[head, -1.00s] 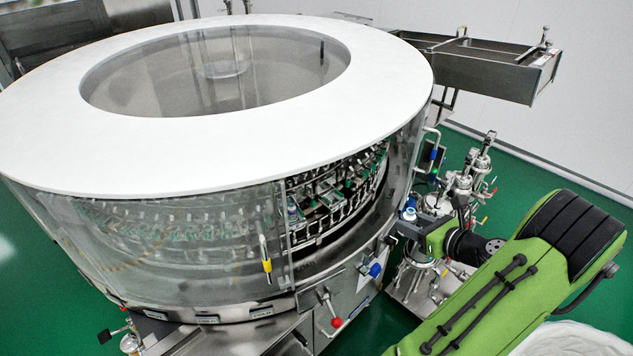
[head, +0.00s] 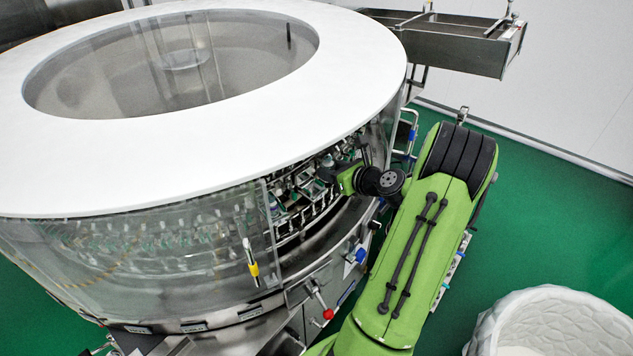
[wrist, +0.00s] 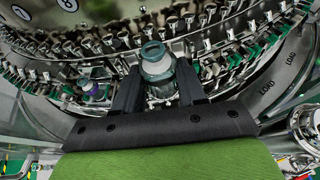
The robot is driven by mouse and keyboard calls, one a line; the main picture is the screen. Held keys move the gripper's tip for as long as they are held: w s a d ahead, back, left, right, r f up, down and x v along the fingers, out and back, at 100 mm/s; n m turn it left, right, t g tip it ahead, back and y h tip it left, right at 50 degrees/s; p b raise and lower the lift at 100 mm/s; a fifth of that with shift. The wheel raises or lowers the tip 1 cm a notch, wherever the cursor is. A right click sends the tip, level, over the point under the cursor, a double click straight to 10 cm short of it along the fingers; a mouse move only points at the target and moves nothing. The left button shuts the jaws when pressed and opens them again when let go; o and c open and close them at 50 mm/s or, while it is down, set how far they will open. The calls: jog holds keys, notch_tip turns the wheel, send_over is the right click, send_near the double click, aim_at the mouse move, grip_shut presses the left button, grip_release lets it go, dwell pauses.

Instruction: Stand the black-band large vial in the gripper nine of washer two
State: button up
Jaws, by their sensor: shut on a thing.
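In the wrist view my gripper (wrist: 158,82) is shut on a large clear vial (wrist: 156,62) with a blue-green mouth. The vial sits between the two dark fingers, its lower part hidden by them; no black band can be made out. Beyond it runs the ring of small metal grippers of the washer (wrist: 205,30), with green parts between them. In the head view the round washer (head: 330,85) has a white top, and my arm reaches into its open side at the right. The vial is hidden there. Which gripper is number nine cannot be told.
Clear guard panels (head: 150,245) cover the washer's left front. A red-knobbed lever (head: 327,313) and a blue knob (head: 360,255) stick out below the opening. A white textured bin (head: 555,325) stands on the green floor at the lower right.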

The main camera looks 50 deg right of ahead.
jog(key=x, duration=0.2)
jog(key=a+x, duration=0.1)
jog(key=x, duration=0.2)
jog(key=shift+w+f+b, duration=0.15)
jog(key=shift+f+b, duration=0.1)
jog(key=shift+b, duration=0.15)
notch_tip(320, 180, down, 4)
jog(key=shift+f+b, duration=0.25)
jog(key=shift+b, duration=0.4)
jog(key=shift+w+d+f, duration=0.1)
jog(key=shift+w, duration=0.05)
jog(key=shift+f, duration=0.1)
jog(key=o, duration=1)
jog(key=shift+o, duration=0.2)
